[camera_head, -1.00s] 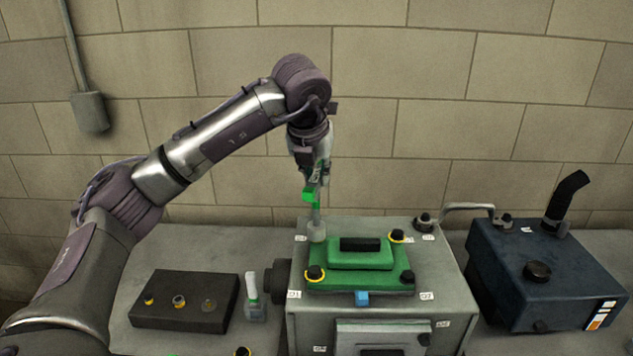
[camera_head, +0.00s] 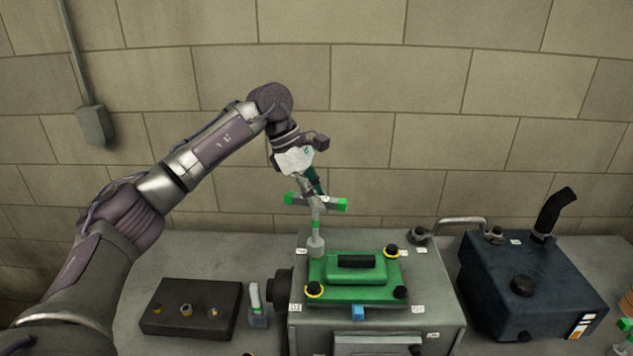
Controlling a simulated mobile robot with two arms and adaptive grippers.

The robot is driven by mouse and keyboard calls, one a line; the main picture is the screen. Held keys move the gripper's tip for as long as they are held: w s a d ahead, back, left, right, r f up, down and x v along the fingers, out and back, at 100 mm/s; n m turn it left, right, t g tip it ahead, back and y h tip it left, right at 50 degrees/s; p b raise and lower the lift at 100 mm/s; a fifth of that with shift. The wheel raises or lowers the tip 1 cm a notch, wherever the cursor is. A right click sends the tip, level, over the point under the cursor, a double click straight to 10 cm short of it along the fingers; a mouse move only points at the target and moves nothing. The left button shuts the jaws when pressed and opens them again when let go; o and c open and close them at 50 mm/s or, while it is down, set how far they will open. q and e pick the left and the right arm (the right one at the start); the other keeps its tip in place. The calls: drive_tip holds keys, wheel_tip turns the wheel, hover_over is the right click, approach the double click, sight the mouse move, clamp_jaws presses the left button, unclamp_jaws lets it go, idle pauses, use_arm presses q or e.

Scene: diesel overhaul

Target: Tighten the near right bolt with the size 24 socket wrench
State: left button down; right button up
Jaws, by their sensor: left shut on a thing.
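A T-handled socket wrench (camera_head: 316,224) with green handle ends stands nearly upright, its socket over the far left corner of the green cover (camera_head: 345,293). The socket hides the bolt there. My left gripper (camera_head: 314,198) is shut on the wrench at its crossbar. The near right bolt (camera_head: 400,292) is a dark head without a yellow ring, clear of the wrench. The near left bolt (camera_head: 314,290) and far right bolt (camera_head: 391,251) have yellow rings. The wrench's size cannot be read. My right gripper is not in view.
The grey engine block (camera_head: 440,305) carries the cover. A dark tray (camera_head: 158,322) with sockets and a small grey stand (camera_head: 257,318) are left of it. A dark blue tank (camera_head: 510,290) stands right. Partly cut-off green parts (camera_head: 625,324) show at the right edge.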

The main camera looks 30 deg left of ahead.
use_arm(q)
drive_tip(key=m, duration=0.1)
drive_tip(key=m+g+p, duration=0.1)
drive_tip(key=m, duration=0.1)
drive_tip(key=m+g+p, duration=0.1)
drive_tip(key=shift+r+m, duration=0.25)
drive_tip(key=shift+m, duration=0.15)
drive_tip(key=shift+m+g+p, duration=0.3)
drive_tip(key=shift+m, duration=0.2)
drive_tip(key=shift+f+m, duration=0.25)
drive_tip(key=shift+m, duration=0.35)
